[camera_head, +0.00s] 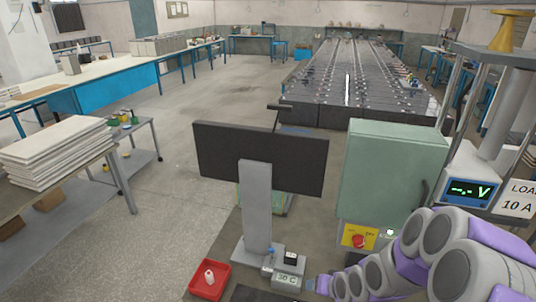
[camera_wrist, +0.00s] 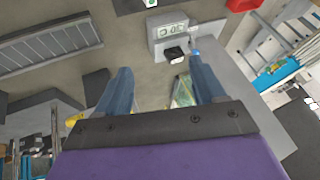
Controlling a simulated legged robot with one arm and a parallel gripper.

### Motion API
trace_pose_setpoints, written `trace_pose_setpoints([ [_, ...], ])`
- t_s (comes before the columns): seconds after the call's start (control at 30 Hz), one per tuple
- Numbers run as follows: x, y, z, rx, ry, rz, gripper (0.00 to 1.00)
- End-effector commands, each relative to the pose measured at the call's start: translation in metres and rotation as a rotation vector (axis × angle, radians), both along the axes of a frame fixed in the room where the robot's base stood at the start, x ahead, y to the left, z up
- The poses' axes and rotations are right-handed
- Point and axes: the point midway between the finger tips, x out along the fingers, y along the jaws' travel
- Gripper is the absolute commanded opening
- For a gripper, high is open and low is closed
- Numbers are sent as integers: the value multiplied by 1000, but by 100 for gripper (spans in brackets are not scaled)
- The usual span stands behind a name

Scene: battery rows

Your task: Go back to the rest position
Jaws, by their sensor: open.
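In the head view the gripper end is low in the picture, near the small display box (camera_head: 286,281) at the foot of a grey post (camera_head: 257,205). That display box also shows in the wrist view (camera_wrist: 170,32), beyond the fingers. Its reading is too small to be sure of. No rest position marker is visible.
A dark panel (camera_head: 222,150) stands on the post. A green cabinet (camera_head: 390,175) with a red button (camera_head: 359,241) is close to my arm. Battery rows (camera_head: 345,85) fill the back. Open floor (camera_head: 165,200) lies left of the post.

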Motion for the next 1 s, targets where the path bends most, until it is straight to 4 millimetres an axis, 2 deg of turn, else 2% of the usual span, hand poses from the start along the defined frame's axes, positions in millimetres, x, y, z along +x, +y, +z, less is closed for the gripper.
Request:
trace_pose_setpoints([
  [0.03, -8, -1, 10, -38, 23, 19, 69],
  [0.27, -63, -9, 49, -178, 189, 75, 69],
  [0.5, -135, -10, 94, -269, 354, 107, 69],
  [0.8, -241, 4, 144, -290, 545, 146, 69],
  [0.9, -271, 10, 155, -281, 595, 161, 69],
  [1.0, -293, 15, 162, -271, 630, 173, 69],
])
